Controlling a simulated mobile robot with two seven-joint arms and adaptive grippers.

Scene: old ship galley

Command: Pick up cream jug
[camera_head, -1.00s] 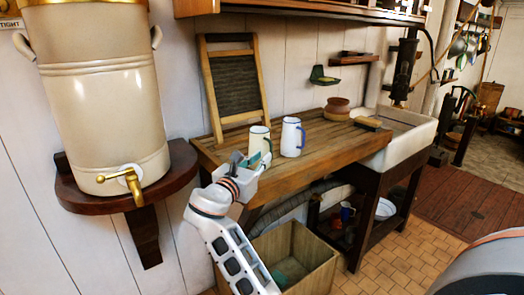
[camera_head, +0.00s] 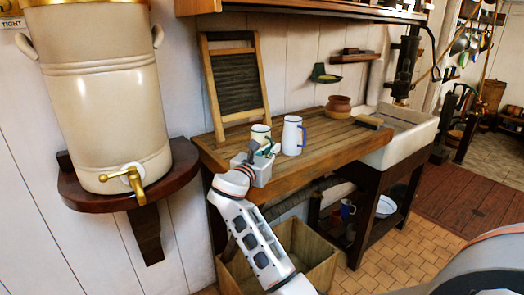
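The cream jug (camera_head: 261,131), with a green rim, stands upright on the wooden worktop (camera_head: 318,150). I cannot tell whether the fingers touch the jug. A white jug (camera_head: 292,137) with a blue rim and handle stands close on the right.
A washboard (camera_head: 237,80) leans on the wall behind the jugs. A brown pot (camera_head: 338,107) and a white sink (camera_head: 402,140) are to the right. A large urn (camera_head: 105,105) stands on a wall shelf at left. A wooden crate (camera_head: 315,258) is below the worktop.

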